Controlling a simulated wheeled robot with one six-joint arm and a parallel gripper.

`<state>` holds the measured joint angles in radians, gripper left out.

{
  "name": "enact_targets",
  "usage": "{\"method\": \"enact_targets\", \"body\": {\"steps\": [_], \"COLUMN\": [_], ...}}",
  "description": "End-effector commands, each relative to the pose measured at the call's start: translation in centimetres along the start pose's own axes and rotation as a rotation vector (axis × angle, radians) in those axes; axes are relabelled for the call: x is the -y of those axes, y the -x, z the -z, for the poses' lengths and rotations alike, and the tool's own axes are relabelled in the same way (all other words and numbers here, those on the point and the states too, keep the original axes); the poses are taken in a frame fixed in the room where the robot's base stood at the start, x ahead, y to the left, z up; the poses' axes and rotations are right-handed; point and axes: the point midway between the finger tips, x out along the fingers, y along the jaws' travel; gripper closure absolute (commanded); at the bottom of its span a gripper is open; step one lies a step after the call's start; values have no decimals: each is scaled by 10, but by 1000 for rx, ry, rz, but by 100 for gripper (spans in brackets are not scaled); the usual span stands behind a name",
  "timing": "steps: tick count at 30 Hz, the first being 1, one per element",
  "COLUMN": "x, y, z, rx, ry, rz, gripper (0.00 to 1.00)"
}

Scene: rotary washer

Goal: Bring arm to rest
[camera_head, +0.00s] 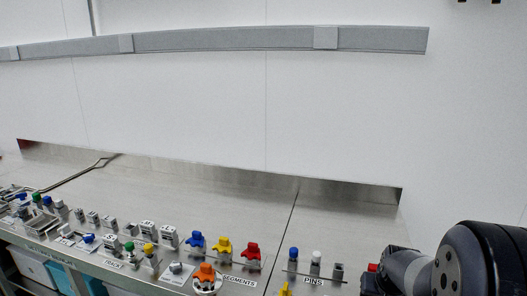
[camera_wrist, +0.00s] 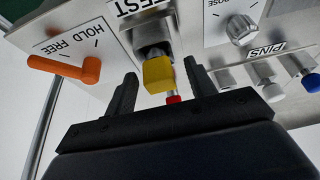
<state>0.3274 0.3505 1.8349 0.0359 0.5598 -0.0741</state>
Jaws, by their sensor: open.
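My gripper (camera_wrist: 160,70) shows in the wrist view with its two dark fingers apart. Between the fingertips in the picture is a yellow block (camera_wrist: 158,75) on a metal mount under a partly cut-off label ending in "EST". Neither finger visibly touches it, and I cannot tell the depth between them. In the head view my dark arm (camera_head: 470,262) fills the lower right corner. The gripper itself cannot be made out there.
An orange lever (camera_wrist: 70,68) beside a "HOLD FREE" label is left of the fingers. A knob (camera_wrist: 241,29) and white and blue pins (camera_wrist: 270,90) are right. Blue, yellow and red segments (camera_head: 224,246) stand on the bench (camera_head: 200,190).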

Motion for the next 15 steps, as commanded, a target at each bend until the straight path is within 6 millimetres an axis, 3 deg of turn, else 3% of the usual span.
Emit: {"method": "enact_targets", "body": {"steps": [7,15], "x": [0,0], "y": [-20,-16], "z": [0,1], "rx": [5,4], "ry": [0,0], "rz": [0,0], "gripper": [48,48]}}
